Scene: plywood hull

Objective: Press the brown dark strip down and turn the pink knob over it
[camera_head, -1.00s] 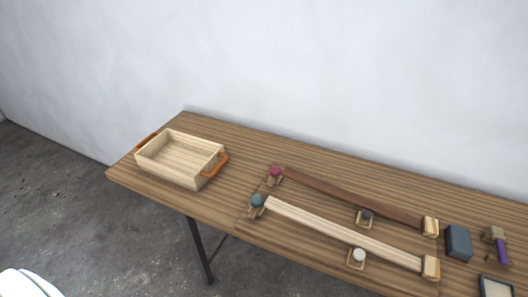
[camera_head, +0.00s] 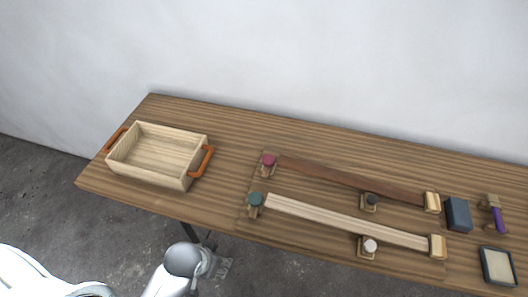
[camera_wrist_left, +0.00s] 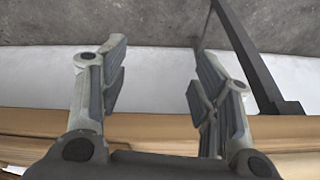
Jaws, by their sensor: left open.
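The brown dark strip (camera_head: 345,178) lies on the table toward the back, its right end at a pale wooden block (camera_head: 432,203). The pink knob (camera_head: 268,159) stands at the strip's left end, on a small wooden base; I cannot tell whether it overlaps the strip. My left gripper (camera_head: 222,268) is low in front of the table's front edge, away from strip and knob. In the left wrist view its two fingers (camera_wrist_left: 160,85) are spread apart with nothing between them. My right gripper is not in view.
A pale strip (camera_head: 340,220) lies in front, with a teal knob (camera_head: 255,200) at its left end. Black (camera_head: 371,199) and white (camera_head: 370,246) knobs stand nearby. A wooden tray (camera_head: 112,157) is left; a blue block (camera_head: 458,214), purple-handled tool (camera_head: 499,220) and framed tile (camera_head: 497,267) are right.

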